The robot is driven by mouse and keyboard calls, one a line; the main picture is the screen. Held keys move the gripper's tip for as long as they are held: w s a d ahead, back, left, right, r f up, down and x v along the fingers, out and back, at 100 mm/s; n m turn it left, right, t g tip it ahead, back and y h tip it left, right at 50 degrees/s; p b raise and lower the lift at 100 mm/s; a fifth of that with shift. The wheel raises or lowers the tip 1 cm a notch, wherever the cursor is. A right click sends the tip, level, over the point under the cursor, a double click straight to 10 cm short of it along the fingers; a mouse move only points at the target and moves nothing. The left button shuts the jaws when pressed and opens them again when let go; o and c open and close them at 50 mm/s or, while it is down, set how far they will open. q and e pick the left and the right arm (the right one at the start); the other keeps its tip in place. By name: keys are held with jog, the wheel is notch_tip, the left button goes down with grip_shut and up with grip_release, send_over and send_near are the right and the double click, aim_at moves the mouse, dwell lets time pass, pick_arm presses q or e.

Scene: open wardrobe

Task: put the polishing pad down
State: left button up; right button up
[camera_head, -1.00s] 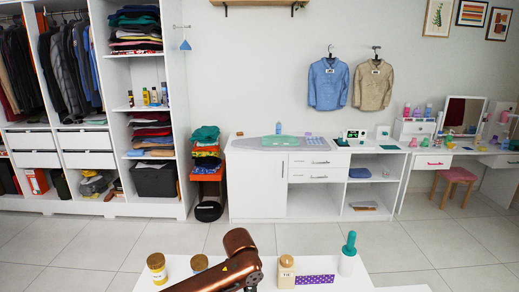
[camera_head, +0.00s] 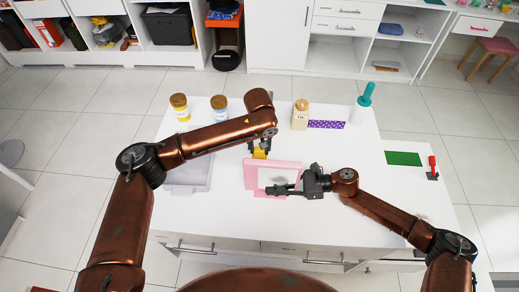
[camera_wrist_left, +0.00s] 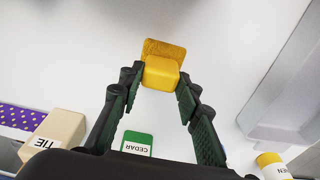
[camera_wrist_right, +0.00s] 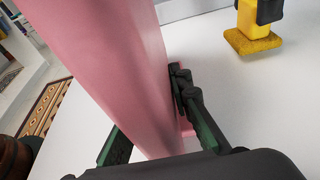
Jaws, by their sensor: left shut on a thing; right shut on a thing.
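The polishing pad (camera_head: 260,155) has a yellow grip and a brownish-yellow sole. My left gripper (camera_head: 257,148) is shut on its yellow grip, also seen in the left wrist view (camera_wrist_left: 162,72). The sole faces down towards the white tabletop (camera_head: 225,230); I cannot tell whether it touches. The pad also shows at the top right of the right wrist view (camera_wrist_right: 253,38). My right gripper (camera_head: 298,186) is shut on the pink frame (camera_head: 251,176), which stands upright just in front of the pad. The frame fills much of the right wrist view (camera_wrist_right: 110,50).
A pale grey tray (camera_head: 188,187) lies left of the pad. Two jars (camera_head: 180,107), a bottle with a TIE label (camera_head: 300,115), a purple dotted box (camera_head: 327,124) and a teal-topped bottle (camera_head: 362,104) stand behind. A green mat (camera_head: 403,158) lies right.

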aim_at(260, 153)
pick_arm(q)
jog(key=shift+f, duration=0.75)
jog(key=o, duration=1)
jog(key=shift+f, duration=0.1)
jog(key=shift+o, duration=0.7)
notch_tip(260, 153, up, 12)
jog(key=s, duration=0.1)
jog(key=shift+s+f, duration=0.15)
jog(key=shift+s, duration=0.05)
jog(key=f, duration=0.4)
jog(key=w+f, duration=0.1)
jog(key=f, duration=0.9)
jog(key=shift+w, duration=0.35)
